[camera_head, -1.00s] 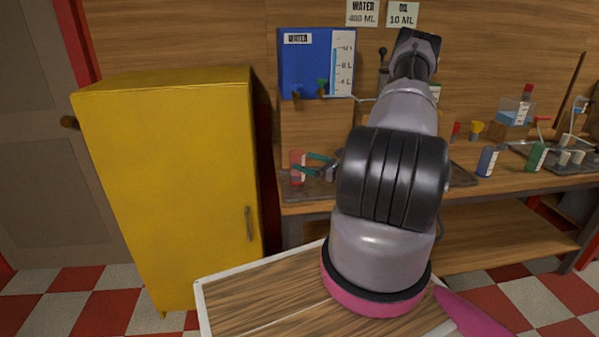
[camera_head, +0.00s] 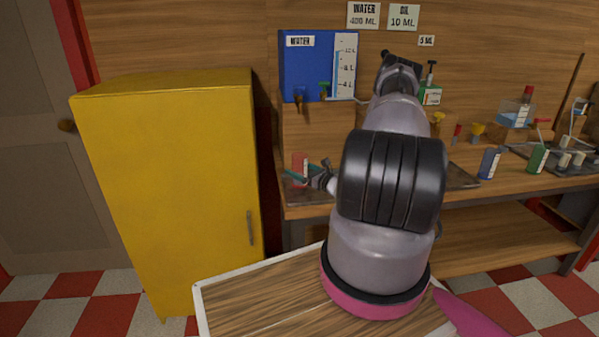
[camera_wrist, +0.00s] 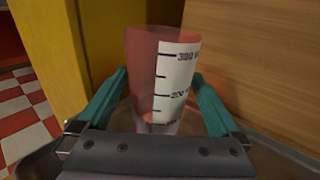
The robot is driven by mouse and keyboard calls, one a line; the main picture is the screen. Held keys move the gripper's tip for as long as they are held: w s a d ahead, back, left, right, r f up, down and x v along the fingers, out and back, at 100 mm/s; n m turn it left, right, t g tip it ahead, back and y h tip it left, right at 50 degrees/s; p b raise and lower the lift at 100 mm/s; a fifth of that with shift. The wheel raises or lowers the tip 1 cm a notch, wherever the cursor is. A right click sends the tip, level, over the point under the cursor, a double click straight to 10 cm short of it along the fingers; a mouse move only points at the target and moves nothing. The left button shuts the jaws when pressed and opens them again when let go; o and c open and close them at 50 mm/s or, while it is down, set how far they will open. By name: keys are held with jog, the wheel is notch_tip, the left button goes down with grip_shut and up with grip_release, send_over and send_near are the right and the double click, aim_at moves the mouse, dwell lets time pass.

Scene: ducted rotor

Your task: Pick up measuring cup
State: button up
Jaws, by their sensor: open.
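The measuring cup (camera_wrist: 145,75) is a translucent red cup with a white scale label, upright in the wrist view. In the head view the cup (camera_head: 299,165) stands on the tray at the left end of the workbench, below the blue water tank. My gripper (camera_wrist: 160,95) has teal fingers, open, one on each side of the cup in the wrist view. In the head view my gripper (camera_head: 305,173) is at the cup. The cup's base is hidden behind the gripper body in the wrist view. I cannot tell whether the fingers touch it.
A yellow cabinet (camera_head: 170,180) stands just left of the bench. The blue water tank (camera_head: 305,65) is mounted above the cup. A blue bottle (camera_head: 489,163) and a green bottle (camera_head: 538,158) stand further right on the bench. A wooden wall is close behind the cup.

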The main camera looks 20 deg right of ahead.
jog(key=shift+x, duration=1.5)
grip_shut()
jog(key=shift+d+r, duration=0.1)
jog(key=shift+r, duration=7.35)
